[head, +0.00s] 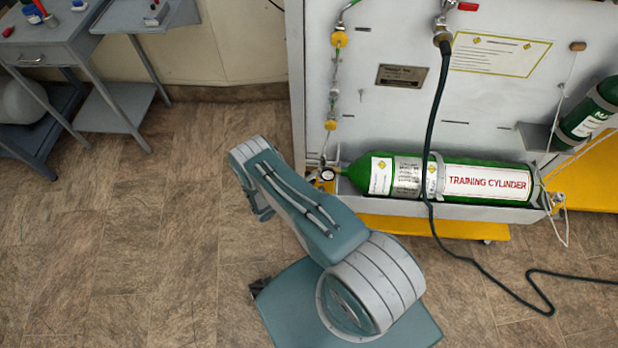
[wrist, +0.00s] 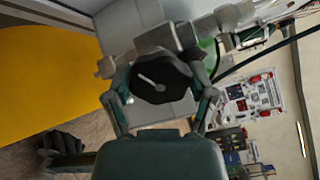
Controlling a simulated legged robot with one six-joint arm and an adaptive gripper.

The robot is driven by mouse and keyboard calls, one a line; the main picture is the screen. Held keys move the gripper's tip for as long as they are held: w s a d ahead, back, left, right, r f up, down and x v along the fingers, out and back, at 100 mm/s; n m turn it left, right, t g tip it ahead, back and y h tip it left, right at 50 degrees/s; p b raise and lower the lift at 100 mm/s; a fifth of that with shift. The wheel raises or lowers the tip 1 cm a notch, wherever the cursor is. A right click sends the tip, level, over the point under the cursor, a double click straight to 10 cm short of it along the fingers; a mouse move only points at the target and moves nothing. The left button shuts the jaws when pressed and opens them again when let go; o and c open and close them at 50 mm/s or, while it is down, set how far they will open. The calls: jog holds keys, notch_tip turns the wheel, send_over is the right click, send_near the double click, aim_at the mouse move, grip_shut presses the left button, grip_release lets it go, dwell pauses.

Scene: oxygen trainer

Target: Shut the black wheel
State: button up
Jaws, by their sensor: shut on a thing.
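The black wheel (wrist: 170,74) is in the middle of the wrist view, a dark knob with an angular rim and a pale pointer bar across its face. The bar slants from upper left to lower right. My gripper (wrist: 161,92) has one finger on each side of the wheel and is shut on it. Behind the wheel are grey metal fittings (wrist: 165,38). In the head view my arm covers the area at the lower left of the trainer panel, and neither the wheel nor my fingertips can be made out there.
The white trainer panel (head: 400,125) carries a green cylinder (head: 380,175) low down. A dark hose (head: 432,130) hangs from the panel and runs right across the floor. A yellow base (head: 430,227) juts out below. A grey table (head: 40,45) stands at left; floor between is clear.

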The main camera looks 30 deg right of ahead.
jog(key=m, duration=0.5)
jog(key=shift+s+d+f+m, duration=0.1)
jog(key=shift+s+f+m, duration=0.1)
jog(key=shift+f+m, duration=0.1)
jog(key=m, duration=0.5)
jog(key=shift+w, duration=0.1)
jog(key=m, duration=0.5)
jog(key=shift+r+m, duration=0.1)
jog(key=shift+m, duration=0.3)
jog(key=m, duration=0.5)
jog(key=shift+m, duration=0.4)
jog(key=o, duration=1.1)
jog(key=shift+c, duration=0.2)
jog(key=shift+w, duration=0.1)
jog(key=shift+r, duration=0.1)
